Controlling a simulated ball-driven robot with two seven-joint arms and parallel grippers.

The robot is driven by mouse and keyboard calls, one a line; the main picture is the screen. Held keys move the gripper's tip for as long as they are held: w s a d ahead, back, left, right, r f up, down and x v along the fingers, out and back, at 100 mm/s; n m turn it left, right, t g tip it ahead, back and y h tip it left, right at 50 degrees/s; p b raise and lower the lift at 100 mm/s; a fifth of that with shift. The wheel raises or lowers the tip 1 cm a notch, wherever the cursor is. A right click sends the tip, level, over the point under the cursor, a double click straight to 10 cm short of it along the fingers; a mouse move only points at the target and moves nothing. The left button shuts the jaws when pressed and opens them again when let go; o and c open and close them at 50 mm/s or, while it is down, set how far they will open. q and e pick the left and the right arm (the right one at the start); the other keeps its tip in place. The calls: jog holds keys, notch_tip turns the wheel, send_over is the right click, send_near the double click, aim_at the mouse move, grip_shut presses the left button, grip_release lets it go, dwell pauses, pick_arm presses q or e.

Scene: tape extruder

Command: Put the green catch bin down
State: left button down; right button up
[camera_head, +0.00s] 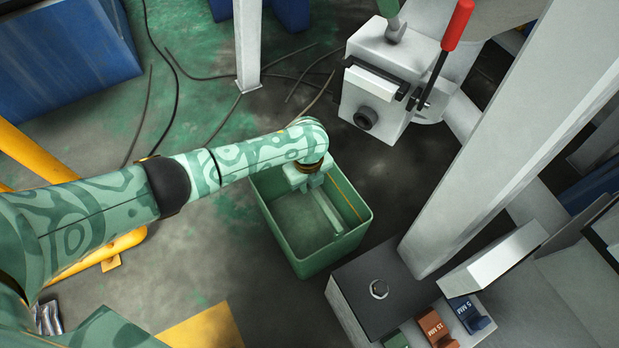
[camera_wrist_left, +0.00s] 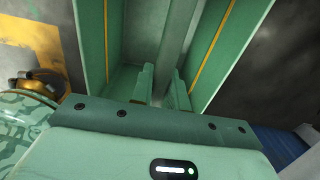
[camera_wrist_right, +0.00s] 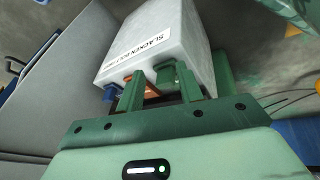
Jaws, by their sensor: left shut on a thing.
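The green catch bin (camera_head: 305,262) is an open-topped box with a yellow line inside its wall, in the middle of the head view. A pale bar (camera_head: 328,213) crosses it. My left gripper (camera_head: 316,184) reaches over the bin's far side and is shut on this bar. In the left wrist view, the bar runs between the two fingers (camera_wrist_left: 160,92), with green bin walls (camera_wrist_left: 228,40) on both sides. I cannot tell whether the bin touches the floor. My right gripper (camera_wrist_right: 160,88) shows only in its wrist view, fingers apart, before a lettered pale box (camera_wrist_right: 158,38).
A grey machine with a red-handled lever (camera_head: 457,25) stands beyond the bin. A pale post (camera_head: 520,130) and a dark-topped block (camera_head: 385,290) with coloured size-marked pieces (camera_head: 436,327) stand to its right. Cables (camera_head: 172,75) lie on the floor.

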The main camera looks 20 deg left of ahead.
pick_arm(q)
jog(key=shift+w+r, duration=0.1)
jog(key=c, duration=1.4)
grip_release()
jog(key=shift+o, duration=0.2)
